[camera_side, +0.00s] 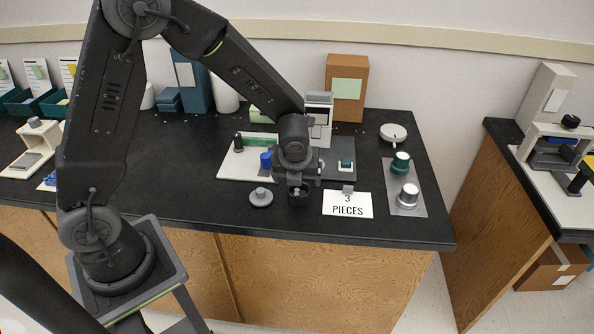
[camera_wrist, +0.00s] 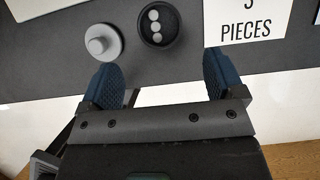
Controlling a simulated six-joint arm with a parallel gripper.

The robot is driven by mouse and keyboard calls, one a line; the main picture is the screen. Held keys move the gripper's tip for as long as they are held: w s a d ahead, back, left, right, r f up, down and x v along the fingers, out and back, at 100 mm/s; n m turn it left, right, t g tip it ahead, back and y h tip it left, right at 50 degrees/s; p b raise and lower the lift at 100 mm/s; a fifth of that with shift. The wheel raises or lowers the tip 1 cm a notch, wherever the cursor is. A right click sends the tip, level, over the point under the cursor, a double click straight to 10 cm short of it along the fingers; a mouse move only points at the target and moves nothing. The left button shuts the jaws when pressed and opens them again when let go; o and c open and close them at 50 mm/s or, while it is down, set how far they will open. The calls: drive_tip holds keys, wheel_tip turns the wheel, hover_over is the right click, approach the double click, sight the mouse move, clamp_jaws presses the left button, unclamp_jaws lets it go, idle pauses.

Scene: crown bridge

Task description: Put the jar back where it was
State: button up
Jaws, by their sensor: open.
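A dark round open jar (camera_side: 299,201) stands on the black bench near its front edge. In the wrist view the open jar (camera_wrist: 175,40) holds 3 pale round pieces (camera_wrist: 155,26). A grey knobbed disc, which looks like a lid (camera_side: 261,199), lies to the left of the jar; it also shows in the wrist view (camera_wrist: 102,43). My gripper (camera_side: 304,180) is above and just behind the jar in the side view. In the wrist view its two blue fingers (camera_wrist: 161,76) are spread apart with nothing between them, and the jar is beyond the fingertips.
A "3 PIECES" card (camera_side: 347,206) lies right of the jar. Behind are a white board (camera_side: 235,165) with a blue cylinder (camera_side: 266,160), and a grey board (camera_side: 340,168). A grey plate (camera_side: 408,203) bears two knobbed items at right. The bench front edge is close.

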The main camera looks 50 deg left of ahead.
drive_tip(key=s+r+n+t+h, duration=0.1)
drive_tip(key=s+r+n, duration=0.8)
drive_tip(key=r+n, duration=0.5)
drive_tip(key=s+d+r+n+h, duration=0.1)
drive_tip(key=s+r+n, duration=0.2)
drive_tip(key=s+n, duration=0.2)
drive_tip(key=s+d+r+n+t+h, duration=0.1)
drive_tip(key=s+d+r+n, duration=0.1)
drive_tip(key=s+n, duration=0.4)
drive_tip(key=shift+r+n, duration=0.5)
drive_tip(key=shift+n, duration=0.5)
